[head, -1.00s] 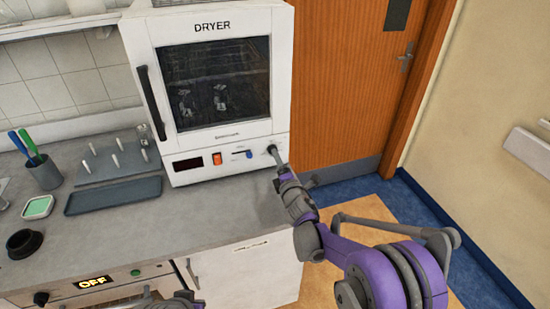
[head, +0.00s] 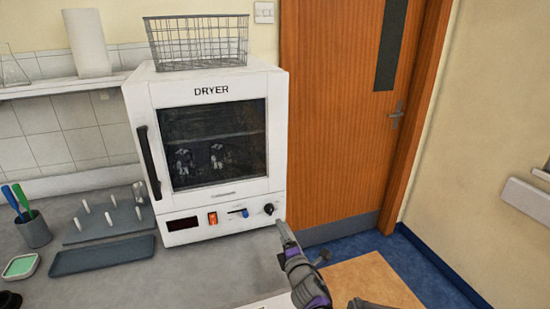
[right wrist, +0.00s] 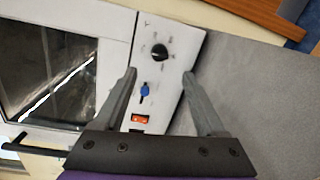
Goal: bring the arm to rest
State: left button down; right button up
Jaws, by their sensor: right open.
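My right gripper (head: 281,228) is in front of the lower right corner of the white dryer (head: 138,103), below its black knob (head: 268,209). In the right wrist view the two fingers (right wrist: 158,88) are apart with nothing between them but the view of the control panel. The black knob (right wrist: 159,52), blue slider (right wrist: 145,89) and orange switch (right wrist: 139,119) lie beyond the fingers, apart from them. The dryer door is closed, with dark shapes behind its glass. My left gripper does not show in the head view.
A wire basket (head: 197,42) stands on the dryer. A wooden door (head: 330,130) is at right.

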jog(key=s+d+r+m+g+h, duration=0.1)
jog(key=s+d+m+g+h, duration=0.35)
jog(key=s+d+m, duration=0.8)
jog(key=s+f+m+g, duration=0.2)
jog(key=s+m, duration=0.1)
jog(key=s, duration=0.5)
jog(key=s+d+f+m+g, duration=0.1)
jog(key=s+f+m+g, duration=0.1)
jog(key=s, duration=0.6)
jog(key=s+d+f+m+g, duration=0.1)
jog(key=s+f+m+g, duration=0.1)
jog(key=s+m, duration=0.3)
jog(key=s+f, duration=0.1)
jog(key=s, duration=0.3)
jog(key=shift+f+g, duration=0.35)
